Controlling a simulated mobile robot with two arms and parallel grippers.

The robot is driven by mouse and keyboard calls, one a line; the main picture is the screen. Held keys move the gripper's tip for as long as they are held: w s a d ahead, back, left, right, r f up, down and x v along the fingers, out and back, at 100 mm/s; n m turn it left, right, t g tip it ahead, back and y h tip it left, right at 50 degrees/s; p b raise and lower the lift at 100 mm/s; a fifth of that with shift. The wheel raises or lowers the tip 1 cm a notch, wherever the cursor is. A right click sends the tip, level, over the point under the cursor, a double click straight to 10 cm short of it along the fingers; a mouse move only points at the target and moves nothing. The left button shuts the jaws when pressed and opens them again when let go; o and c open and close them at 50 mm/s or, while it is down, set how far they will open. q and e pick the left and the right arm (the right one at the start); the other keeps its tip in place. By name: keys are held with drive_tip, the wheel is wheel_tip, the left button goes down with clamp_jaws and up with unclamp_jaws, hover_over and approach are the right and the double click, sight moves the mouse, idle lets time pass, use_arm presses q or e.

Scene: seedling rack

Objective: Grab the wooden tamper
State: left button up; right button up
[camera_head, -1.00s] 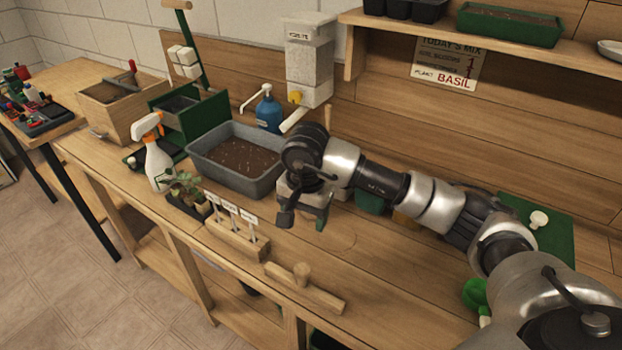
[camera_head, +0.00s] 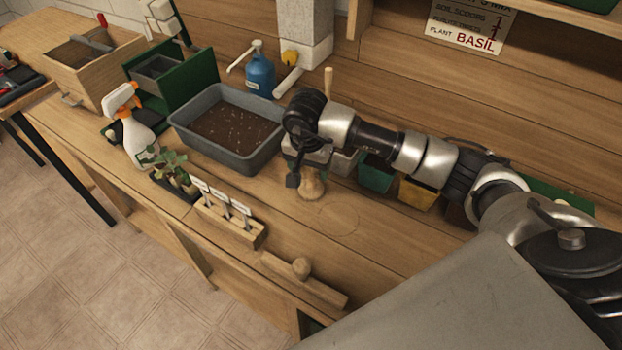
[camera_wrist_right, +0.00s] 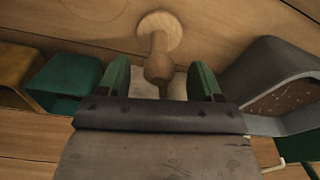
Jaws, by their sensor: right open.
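The wooden tamper (camera_head: 312,186) stands on the bench just below my right gripper, partly hidden by it in the head view. In the right wrist view its round pale disc (camera_wrist_right: 160,22) is on the bench top, and its turned handle (camera_wrist_right: 158,66) points toward my gripper. My right gripper (camera_wrist_right: 160,80) is open, with one green-padded finger on each side of the handle end. It has not closed on the handle. In the head view the right gripper (camera_head: 303,170) is largely hidden by its own wrist. My left gripper is not in view.
A grey soil tub (camera_head: 232,163), spray bottle (camera_head: 132,135), seedlings (camera_head: 173,172) and label block (camera_head: 229,219) stand left of the gripper. A wooden bar with a knob (camera_head: 303,283) lies at the front edge. Teal (camera_head: 376,177) and yellow (camera_head: 416,194) bins stand behind my arm.

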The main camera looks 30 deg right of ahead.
sight(311, 179)
drive_tip(key=shift+w+d+f+p, duration=0.1)
drive_tip(key=shift+d+f+p, duration=0.1)
drive_tip(key=shift+f, duration=0.4)
drive_tip(key=shift+w+d+f+p, duration=0.1)
drive_tip(key=shift+d+f, duration=0.05)
drive_tip(key=shift+f, duration=1)
drive_tip(key=shift+w, duration=0.1)
drive_tip(key=shift+c, duration=0.8)
drive_tip(key=c, duration=0.9)
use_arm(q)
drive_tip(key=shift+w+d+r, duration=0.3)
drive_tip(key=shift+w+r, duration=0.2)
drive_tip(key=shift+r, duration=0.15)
